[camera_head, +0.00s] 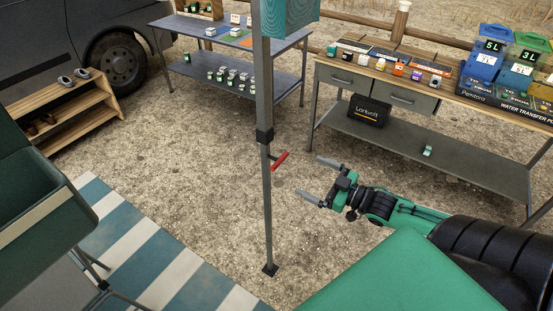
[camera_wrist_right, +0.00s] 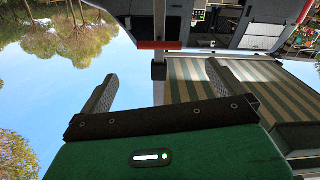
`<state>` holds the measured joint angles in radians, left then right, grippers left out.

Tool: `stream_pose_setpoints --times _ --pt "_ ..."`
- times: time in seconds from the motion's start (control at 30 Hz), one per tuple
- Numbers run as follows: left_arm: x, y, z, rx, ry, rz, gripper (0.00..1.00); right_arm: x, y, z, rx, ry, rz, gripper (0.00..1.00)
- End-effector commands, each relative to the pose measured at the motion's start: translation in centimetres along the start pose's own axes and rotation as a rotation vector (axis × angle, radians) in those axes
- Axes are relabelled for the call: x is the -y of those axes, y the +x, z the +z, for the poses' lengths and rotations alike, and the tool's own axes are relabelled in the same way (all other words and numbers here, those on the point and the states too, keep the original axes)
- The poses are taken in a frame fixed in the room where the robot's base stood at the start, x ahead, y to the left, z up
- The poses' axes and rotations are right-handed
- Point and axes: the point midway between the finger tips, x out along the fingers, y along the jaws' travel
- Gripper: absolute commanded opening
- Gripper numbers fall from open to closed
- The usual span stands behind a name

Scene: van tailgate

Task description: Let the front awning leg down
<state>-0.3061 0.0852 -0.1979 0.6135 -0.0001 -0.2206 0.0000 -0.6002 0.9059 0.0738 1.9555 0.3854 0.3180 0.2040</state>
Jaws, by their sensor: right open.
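The awning leg (camera_head: 266,95) is a grey upright pole in the middle of the head view. It has a dark collar (camera_head: 265,135), a red lever (camera_head: 280,161) sticking out to the right just below it, and a dark foot plate (camera_head: 270,270) low down. I cannot tell whether the foot touches the gravel. My right gripper (camera_head: 318,180) is open and empty, right of the lever and apart from it, its fingers pointing at the leg. My left gripper is out of view.
A green camp chair (camera_head: 40,215) stands at left by a striped mat (camera_head: 150,262). A wooden shoe rack (camera_head: 75,110) stands near the van (camera_head: 45,40). A grey table (camera_head: 215,35) and a drawer workbench (camera_head: 400,125) stand behind. Gravel around the leg is clear.

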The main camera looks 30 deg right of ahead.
Motion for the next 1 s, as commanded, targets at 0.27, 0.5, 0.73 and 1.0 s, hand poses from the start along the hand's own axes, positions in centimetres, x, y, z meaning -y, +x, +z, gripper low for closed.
stream_pose_setpoints --times 0.27,0.5,0.73,1.0 --pt "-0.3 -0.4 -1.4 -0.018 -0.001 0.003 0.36 -0.1 2.9 -0.1 -0.001 -0.001 0.003 1.00" --pt "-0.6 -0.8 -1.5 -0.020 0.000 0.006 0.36 -0.1 5.6 -0.1 0.000 -0.002 0.003 1.00" --pt "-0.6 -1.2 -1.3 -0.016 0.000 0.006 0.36 -0.1 8.2 -0.1 -0.001 -0.001 0.002 1.00" --pt "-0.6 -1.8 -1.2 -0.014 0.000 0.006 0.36 -0.1 11.2 -0.1 0.000 -0.001 0.003 1.00"
